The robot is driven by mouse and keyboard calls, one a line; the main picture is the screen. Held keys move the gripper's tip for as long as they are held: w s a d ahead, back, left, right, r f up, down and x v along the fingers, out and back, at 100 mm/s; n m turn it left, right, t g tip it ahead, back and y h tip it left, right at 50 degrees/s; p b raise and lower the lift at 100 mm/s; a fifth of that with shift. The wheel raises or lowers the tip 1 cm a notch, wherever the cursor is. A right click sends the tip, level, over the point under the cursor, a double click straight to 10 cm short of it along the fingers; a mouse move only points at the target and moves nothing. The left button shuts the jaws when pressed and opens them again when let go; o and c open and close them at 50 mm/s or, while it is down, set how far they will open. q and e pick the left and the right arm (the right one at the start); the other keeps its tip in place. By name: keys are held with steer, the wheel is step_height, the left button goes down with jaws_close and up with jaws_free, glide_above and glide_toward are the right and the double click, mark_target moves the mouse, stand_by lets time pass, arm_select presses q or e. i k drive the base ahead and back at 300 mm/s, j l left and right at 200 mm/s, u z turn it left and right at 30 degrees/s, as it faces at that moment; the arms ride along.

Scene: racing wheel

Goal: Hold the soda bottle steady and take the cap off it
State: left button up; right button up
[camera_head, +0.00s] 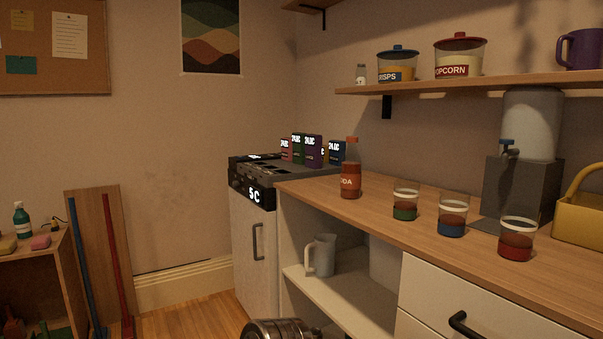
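The soda bottle (350,181) stands upright on the wooden counter, near its left end. It is dark red-brown with a red label that reads "ODA" in the visible part. An orange-red cap (351,139) sits at the top of its neck. Nothing is touching the bottle.
Three banded glasses (404,204) stand on the counter (380,218) right of the bottle. A grey dispenser (515,185) and a yellow basket (580,218) are farther right. A dark machine (275,178) with several small boxes is left and behind. A shelf (480,85) with jars hangs above.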

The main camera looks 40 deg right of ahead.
mark_target(352, 161)
steer(key=i+z, duration=0.1)
steer(key=i, duration=0.35)
steer(key=i+j+z, duration=0.1)
steer(key=i, duration=0.35)
steer(key=i+j+z, duration=0.1)
steer(key=i, duration=0.3)
steer(key=i+j+z, duration=0.15)
steer(key=i+j, duration=0.15)
steer(key=i, duration=0.15)
